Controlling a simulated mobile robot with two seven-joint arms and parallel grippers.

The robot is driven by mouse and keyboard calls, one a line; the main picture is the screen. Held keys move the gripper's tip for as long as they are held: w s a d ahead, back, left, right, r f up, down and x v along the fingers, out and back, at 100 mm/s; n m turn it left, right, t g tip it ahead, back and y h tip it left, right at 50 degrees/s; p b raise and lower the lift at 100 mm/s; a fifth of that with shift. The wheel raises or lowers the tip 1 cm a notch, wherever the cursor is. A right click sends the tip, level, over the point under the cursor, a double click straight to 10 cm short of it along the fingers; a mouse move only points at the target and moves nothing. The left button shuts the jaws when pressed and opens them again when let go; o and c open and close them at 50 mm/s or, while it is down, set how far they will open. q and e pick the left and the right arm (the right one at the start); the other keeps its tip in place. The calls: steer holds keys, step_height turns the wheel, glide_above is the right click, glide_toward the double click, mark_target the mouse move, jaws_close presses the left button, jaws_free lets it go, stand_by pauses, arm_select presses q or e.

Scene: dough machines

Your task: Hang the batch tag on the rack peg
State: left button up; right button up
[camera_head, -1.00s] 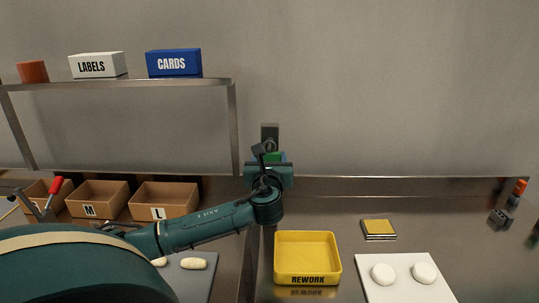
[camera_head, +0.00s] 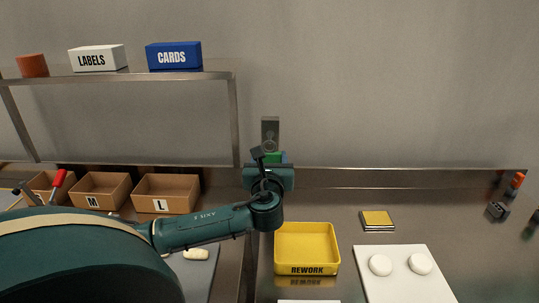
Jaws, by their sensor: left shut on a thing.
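My left gripper (camera_head: 268,166) is in the middle of the view, seen from behind at the end of the teal arm. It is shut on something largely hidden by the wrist. A small green patch (camera_head: 274,158) shows there; I cannot tell whether it is the batch tag. A grey upright plate (camera_head: 270,127) with a round shape low on it stands just beyond and above the gripper, against the wall. It may be the rack peg's mount; I cannot tell whether anything touches it. My right gripper is not in view.
A yellow REWORK tray (camera_head: 307,240) lies below the gripper. A white board (camera_head: 404,285) with two dough rounds and a yellow-topped pad (camera_head: 377,219) are to the right. Cardboard bins (camera_head: 166,193) stand at left under a shelf (camera_head: 130,75) holding boxes.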

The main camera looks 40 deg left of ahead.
arm_select(q)
steer(key=shift+r+v, duration=0.2)
steer(key=shift+v, duration=2.2)
